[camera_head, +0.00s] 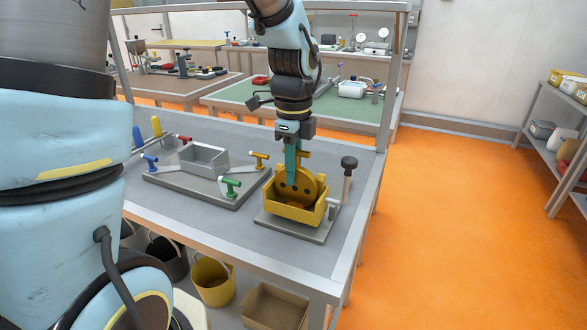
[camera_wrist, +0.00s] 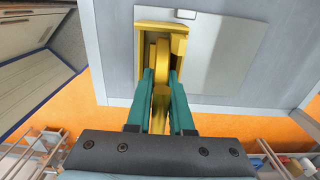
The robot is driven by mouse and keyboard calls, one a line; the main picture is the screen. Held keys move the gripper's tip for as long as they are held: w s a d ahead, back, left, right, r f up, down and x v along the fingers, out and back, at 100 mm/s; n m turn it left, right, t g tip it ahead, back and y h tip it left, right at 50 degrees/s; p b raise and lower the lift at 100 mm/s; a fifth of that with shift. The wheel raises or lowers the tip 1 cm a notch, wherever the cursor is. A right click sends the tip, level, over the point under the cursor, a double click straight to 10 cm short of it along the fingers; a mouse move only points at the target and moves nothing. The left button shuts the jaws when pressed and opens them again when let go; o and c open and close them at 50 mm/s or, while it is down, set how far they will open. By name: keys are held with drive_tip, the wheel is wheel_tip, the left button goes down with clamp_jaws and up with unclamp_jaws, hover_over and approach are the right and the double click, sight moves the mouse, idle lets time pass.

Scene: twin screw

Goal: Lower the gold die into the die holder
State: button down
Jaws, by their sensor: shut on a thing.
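The gold die (camera_head: 307,187) is a round gold disc standing on edge, with dark holes in its face. It also shows edge-on in the wrist view (camera_wrist: 160,85). My gripper (camera_head: 291,178) points straight down with its green fingers shut on the die, one on each side (camera_wrist: 161,90). The die holder (camera_head: 293,211) is a yellow open box on a grey base plate. The die's lower part is inside the holder's walls; whether it touches the bottom is hidden. In the wrist view the holder's rim (camera_wrist: 178,27) shows around the die's far side.
A lever with a black knob (camera_head: 349,163) stands right beside the holder. To the left is a grey box fixture (camera_head: 204,158) with red, blue, green and yellow T-handles on a plate. Yellow and dark buckets (camera_head: 212,281) stand below the table. The table's right edge is close.

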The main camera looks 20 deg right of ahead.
drive_tip(key=shift+s+a+r+p, duration=0.1)
drive_tip(key=shift+r+p, duration=0.2)
drive_tip(key=shift+p, duration=0.05)
drive_tip(key=shift+r+p, duration=3.7)
drive_tip(key=shift+r, duration=2.75)
